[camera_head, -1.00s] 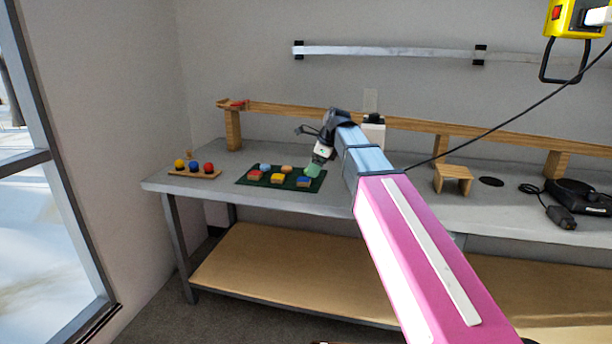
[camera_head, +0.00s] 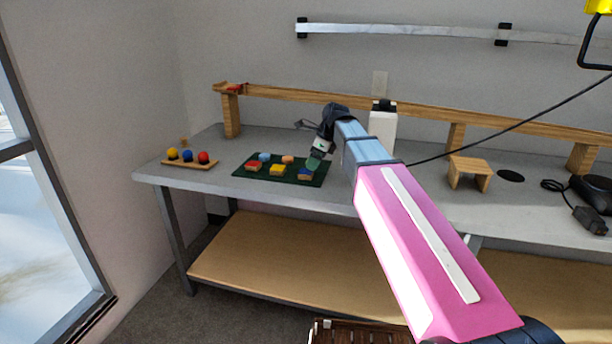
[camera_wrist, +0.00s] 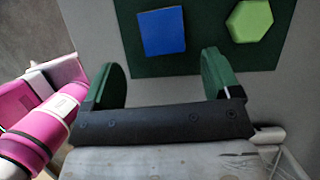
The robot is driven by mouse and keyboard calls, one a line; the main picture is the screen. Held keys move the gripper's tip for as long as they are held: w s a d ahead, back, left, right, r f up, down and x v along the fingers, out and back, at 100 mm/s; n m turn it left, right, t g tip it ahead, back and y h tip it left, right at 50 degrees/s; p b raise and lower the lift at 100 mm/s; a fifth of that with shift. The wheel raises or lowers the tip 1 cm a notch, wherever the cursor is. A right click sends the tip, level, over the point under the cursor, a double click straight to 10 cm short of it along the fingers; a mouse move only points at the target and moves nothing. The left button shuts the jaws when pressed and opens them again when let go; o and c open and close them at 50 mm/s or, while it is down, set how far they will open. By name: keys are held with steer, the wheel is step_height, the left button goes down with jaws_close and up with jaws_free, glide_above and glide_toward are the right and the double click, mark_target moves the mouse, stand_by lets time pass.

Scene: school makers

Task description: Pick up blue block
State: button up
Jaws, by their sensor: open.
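The blue block (camera_head: 305,177) lies at the front right of the dark green mat (camera_head: 285,181) on the workbench. In the wrist view the blue block (camera_wrist: 162,31) shows its flat top at the top centre, beyond my fingertips. A light green hexagonal block (camera_wrist: 250,20) lies to its right on the same mat. My gripper (camera_head: 314,162) is just above the blue block in the head view and partly covers that corner. In the wrist view my gripper (camera_wrist: 163,72) has its two green fingers wide apart, with nothing between them.
Red (camera_head: 253,166), yellow (camera_head: 277,170), light blue (camera_head: 264,157) and orange (camera_head: 288,160) blocks share the mat. A wooden holder (camera_head: 190,164) with coloured balls stands left. A wooden rail (camera_head: 300,97) runs behind. A small wooden stand (camera_head: 468,172) is at right.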

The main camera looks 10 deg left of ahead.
mark_target(308, 172)
steer(key=shift+x, duration=2.65)
steer(key=shift+w, duration=0.15)
steer(key=c, duration=1)
